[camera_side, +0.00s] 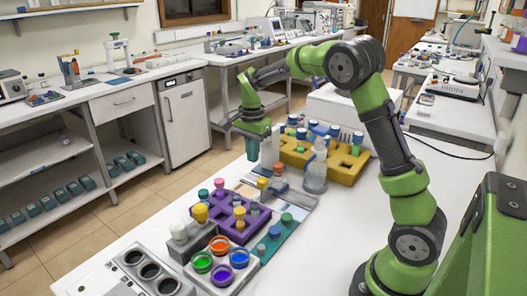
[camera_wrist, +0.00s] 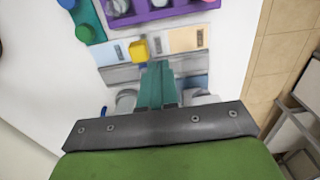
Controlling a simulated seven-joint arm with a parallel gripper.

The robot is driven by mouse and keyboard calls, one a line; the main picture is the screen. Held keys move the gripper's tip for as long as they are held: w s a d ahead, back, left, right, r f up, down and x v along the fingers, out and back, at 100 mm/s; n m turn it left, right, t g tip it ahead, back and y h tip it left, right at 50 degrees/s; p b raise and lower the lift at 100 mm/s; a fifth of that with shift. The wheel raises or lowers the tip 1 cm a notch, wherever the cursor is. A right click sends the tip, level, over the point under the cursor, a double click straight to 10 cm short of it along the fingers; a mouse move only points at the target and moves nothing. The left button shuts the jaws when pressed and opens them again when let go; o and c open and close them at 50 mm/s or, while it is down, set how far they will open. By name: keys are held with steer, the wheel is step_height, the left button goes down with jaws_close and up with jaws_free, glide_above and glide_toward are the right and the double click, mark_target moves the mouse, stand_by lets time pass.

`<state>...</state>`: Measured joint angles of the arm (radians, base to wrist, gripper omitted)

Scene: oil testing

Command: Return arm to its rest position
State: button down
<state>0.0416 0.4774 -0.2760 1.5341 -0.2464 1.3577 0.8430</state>
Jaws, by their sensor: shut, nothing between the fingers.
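My gripper (camera_side: 252,150) hangs at the end of my green arm, above the far edge of the white table in the side view. Its teal fingers point down and are together with nothing between them. In the wrist view my gripper (camera_wrist: 157,72) also shows its two teal fingers pressed side by side. The purple rack (camera_side: 250,231) with capped vials stands nearer the camera than my gripper, and its edge shows at the top of the wrist view (camera_wrist: 165,13). The yellow rack (camera_side: 345,170) stands to the right of my gripper.
A clear bottle (camera_side: 316,172) stands upright between my gripper and arm. A white block with coloured cups (camera_side: 222,281) and a grey unit with round wells (camera_side: 128,274) are at the front. The white table (camera_side: 320,255) is clear before my arm's base.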

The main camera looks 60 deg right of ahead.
steer(key=s+a+r+n+t+y, duration=0.1)
steer(key=s+a+r+n+t, duration=0.2)
steer(key=s, duration=0.7)
steer(key=s+a+r+n+t+y, duration=0.1)
steer(key=s+a+r+n+t, duration=0.3)
steer(key=s+a+n, duration=0.7)
steer(key=shift+a+r, duration=0.15)
steer(key=shift+r, duration=1.2)
